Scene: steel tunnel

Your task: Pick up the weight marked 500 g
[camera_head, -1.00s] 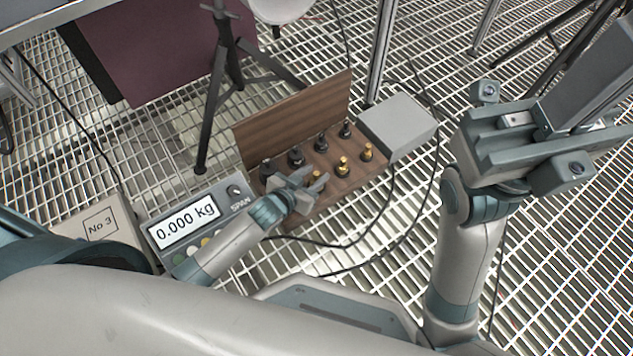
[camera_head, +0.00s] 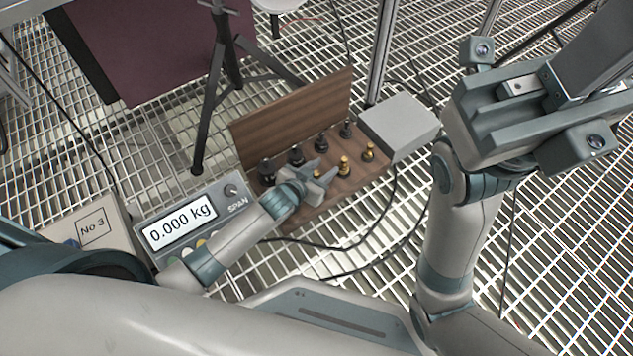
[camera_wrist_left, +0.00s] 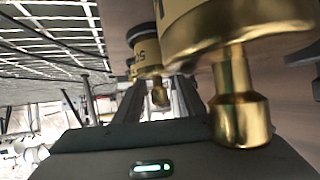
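Brass weights (camera_head: 344,167) and (camera_head: 368,152) stand in the front row of a wooden box (camera_head: 290,110); darker weights (camera_head: 321,143) stand behind. My left gripper (camera_head: 323,172) is over the front row, fingers apart, partly hiding weights there. In the left wrist view its fingers (camera_wrist_left: 160,97) are spread, with the knob of a brass weight (camera_wrist_left: 146,58) seen between or beyond them. That weight's label begins with 5; the rest is hidden. A larger-looking brass weight (camera_wrist_left: 238,100) is close at the right. My right gripper (camera_head: 540,110) is raised at the right; its jaws are unclear.
A scale (camera_head: 185,225) reading 0.000 kg and a block marked No 3 (camera_head: 95,230) are left of the box. A grey box (camera_head: 400,125) adjoins its right end. A black tripod (camera_head: 222,90) stands behind; cables cross the grating floor in front.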

